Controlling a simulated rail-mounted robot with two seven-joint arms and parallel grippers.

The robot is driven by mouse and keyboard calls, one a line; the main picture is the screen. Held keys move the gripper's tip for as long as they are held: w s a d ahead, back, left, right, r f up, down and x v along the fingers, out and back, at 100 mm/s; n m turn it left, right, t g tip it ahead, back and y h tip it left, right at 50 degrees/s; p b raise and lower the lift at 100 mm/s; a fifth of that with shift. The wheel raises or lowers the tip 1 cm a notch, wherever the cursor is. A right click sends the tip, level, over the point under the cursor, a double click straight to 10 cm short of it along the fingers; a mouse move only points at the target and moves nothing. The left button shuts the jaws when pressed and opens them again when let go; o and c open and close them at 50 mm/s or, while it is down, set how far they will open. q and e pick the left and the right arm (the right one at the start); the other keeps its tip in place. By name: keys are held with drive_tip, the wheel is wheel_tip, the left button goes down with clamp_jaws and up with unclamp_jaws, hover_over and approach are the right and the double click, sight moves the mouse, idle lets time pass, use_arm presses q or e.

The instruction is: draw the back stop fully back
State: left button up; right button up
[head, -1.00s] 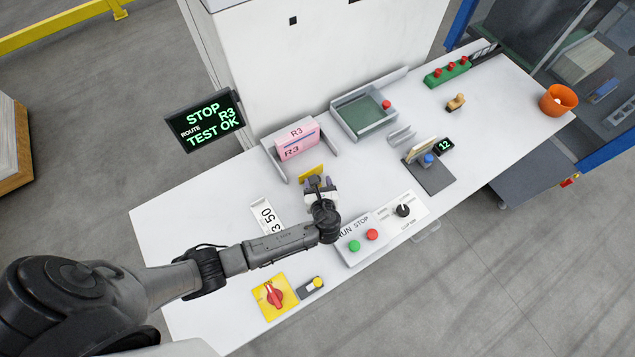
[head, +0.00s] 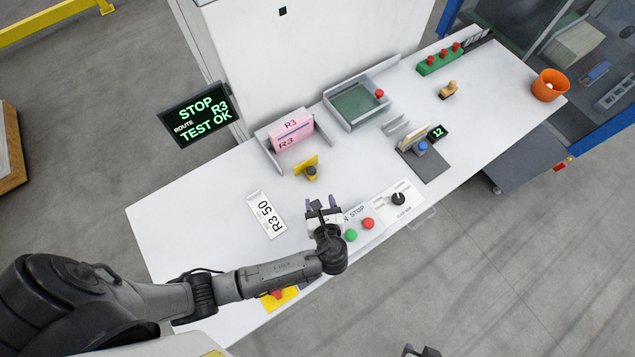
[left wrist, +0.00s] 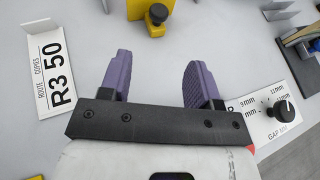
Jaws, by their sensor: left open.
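The back stop is a small upright yellow plate (head: 305,164) with a dark round knob (head: 311,174) on its near side. It stands on the white table just in front of the tray with the pink stack (head: 292,131), with a gap between. In the left wrist view the knob (left wrist: 157,15) is at the top edge, in front of the yellow plate (left wrist: 136,18), which is cut off. My left gripper (head: 322,203) is open and empty, on the near side of the knob and apart from it. Its purple fingers (left wrist: 158,68) are spread. A dark piece at the bottom edge may be my right gripper (head: 422,351).
A white R3 50 card (head: 266,214) lies left of my left gripper. A panel with green and red buttons (head: 368,223) and a dial (head: 398,199) is close on its right. A grey block with a blue knob (head: 421,148) stands farther right.

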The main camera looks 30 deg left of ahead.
use_arm(q)
drive_tip(key=shift+v, duration=0.9)
